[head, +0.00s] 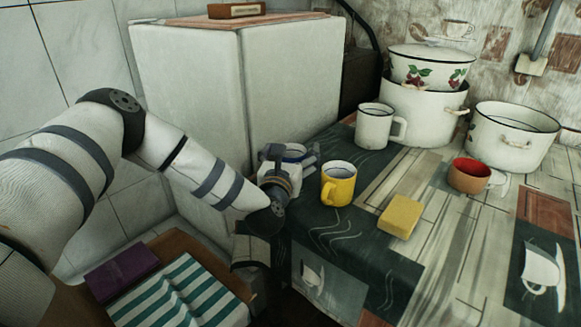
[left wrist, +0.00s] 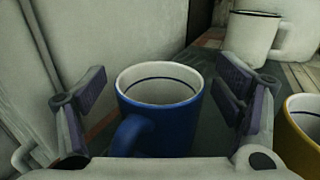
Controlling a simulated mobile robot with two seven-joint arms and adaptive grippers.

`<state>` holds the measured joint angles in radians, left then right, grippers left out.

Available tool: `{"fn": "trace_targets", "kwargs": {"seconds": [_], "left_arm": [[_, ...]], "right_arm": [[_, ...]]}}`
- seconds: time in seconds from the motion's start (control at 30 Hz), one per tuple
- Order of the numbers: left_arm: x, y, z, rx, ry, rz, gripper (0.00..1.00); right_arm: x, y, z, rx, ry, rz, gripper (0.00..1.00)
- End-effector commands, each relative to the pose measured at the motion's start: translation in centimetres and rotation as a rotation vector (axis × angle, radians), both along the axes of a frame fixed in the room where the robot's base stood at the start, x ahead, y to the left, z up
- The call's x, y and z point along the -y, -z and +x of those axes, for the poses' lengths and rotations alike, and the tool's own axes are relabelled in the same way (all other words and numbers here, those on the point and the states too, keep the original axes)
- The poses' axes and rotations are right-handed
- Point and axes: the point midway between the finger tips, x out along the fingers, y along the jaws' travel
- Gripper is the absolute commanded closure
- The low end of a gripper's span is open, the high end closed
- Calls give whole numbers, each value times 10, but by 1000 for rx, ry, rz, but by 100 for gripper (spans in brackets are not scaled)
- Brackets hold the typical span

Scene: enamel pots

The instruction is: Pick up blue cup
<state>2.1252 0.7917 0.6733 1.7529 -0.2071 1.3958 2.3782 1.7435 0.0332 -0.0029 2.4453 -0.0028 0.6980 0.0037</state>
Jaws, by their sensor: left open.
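The blue cup (left wrist: 165,115) stands upright in the left wrist view, white inside with a dark line, its handle toward the camera at lower left. My left gripper (left wrist: 163,95) is open, with one finger on each side of the cup and a visible gap on both sides. My right gripper is in neither view.
A yellow mug (head: 338,188) stands just right of the gripper, with a yellow sponge (head: 400,217) beyond it. A white mug (head: 374,127), large enamel pots (head: 425,112) and a red-brown cup (head: 468,176) stand further off. A white cabinet (head: 240,85) rises close behind.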

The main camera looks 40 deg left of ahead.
Motion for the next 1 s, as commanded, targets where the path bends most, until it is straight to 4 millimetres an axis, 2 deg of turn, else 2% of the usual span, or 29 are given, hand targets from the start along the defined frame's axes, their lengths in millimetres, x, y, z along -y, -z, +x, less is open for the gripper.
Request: {"fn": "trace_targets", "kwargs": {"seconds": [0.03,0.2,0.3,0.53,0.67,0.8,0.87,1.0], "left_arm": [[0,0,0,0,0,0,18],[0,0,0,0,0,0,57],[0,0,0,0,0,0,76],[0,-2,0,2,0,1,76],[0,-13,0,6,-1,-1,76],[5,-42,-1,10,3,-2,76],[18,-56,-4,9,6,-4,76],[51,-97,-14,10,7,-2,76]], "right_arm": [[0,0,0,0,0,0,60],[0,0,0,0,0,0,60],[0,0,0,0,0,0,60],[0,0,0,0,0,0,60],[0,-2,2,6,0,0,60],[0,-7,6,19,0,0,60],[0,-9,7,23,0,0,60],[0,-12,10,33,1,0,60]]}}
